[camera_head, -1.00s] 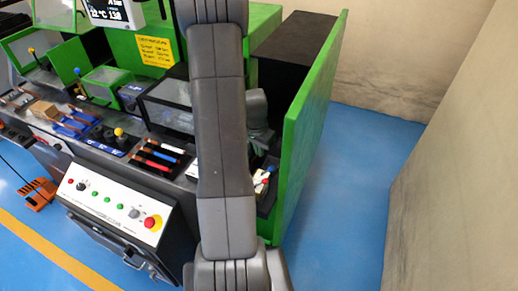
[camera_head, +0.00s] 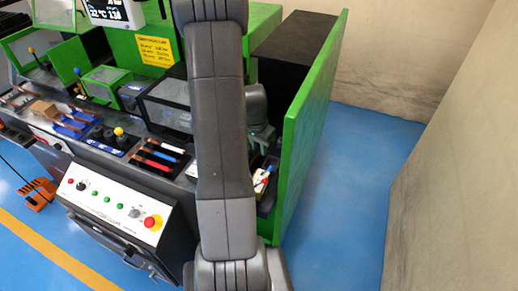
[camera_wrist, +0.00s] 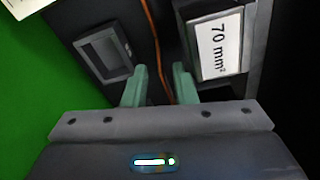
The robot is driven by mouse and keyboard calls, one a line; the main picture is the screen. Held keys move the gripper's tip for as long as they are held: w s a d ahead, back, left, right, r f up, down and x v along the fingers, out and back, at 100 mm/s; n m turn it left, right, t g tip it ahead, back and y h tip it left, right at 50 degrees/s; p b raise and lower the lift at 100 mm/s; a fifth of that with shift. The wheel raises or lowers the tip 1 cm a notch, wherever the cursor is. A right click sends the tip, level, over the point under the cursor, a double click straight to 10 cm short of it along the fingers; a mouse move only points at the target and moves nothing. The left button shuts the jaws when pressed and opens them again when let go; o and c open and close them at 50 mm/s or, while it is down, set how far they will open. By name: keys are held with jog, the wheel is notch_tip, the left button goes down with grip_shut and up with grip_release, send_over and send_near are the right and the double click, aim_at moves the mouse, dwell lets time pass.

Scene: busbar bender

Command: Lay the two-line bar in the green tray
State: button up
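My gripper (camera_wrist: 160,72) shows in the wrist view with its two grey-green fingers apart. A thin copper-coloured strip (camera_wrist: 154,35) runs down between the fingers, with a visible gap on both sides; I cannot tell whether it is a bar seen edge-on. No two-line mark is readable on it. In the head view my gripper's fingers are hidden behind my arm. Several bars with coloured sleeves (camera_head: 158,156) lie in a black rack left of my arm; their line marks are too small to read. I cannot make out a green tray.
A label reading 70 mm² (camera_wrist: 219,46) and a grey-framed recess (camera_wrist: 103,52) flank the strip. A tall green panel (camera_head: 309,125) stands right of my arm. A control box (camera_head: 118,205) with a red button is at front left. Open blue floor (camera_head: 350,190) lies right.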

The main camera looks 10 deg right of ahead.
notch_tip(320, 180, up, 10)
jog(key=shift+s+a, duration=0.45)
jog(key=shift+o, duration=0.4)
jog(key=shift+r, duration=0.15)
jog(key=w+d+f+n+t+b, duration=0.1)
jog(key=f, duration=0.1)
jog(key=w+d+f+t+h+b, duration=0.1)
jog(key=f, duration=0.2)
jog(key=w+d+f+n, duration=0.1)
jog(key=w+f, duration=0.1)
jog(key=shift+w+d+f+n+t+h+b, duration=0.1)
jog(key=shift+f+n+t+h+b, duration=0.2)
jog(key=shift+f+t+b, duration=0.1)
jog(key=shift+d+x, duration=0.2)
jog(key=shift+x, duration=2.45)
jog(key=shift+r, duration=0.1)
jog(key=shift+c, duration=0.4)
grip_shut()
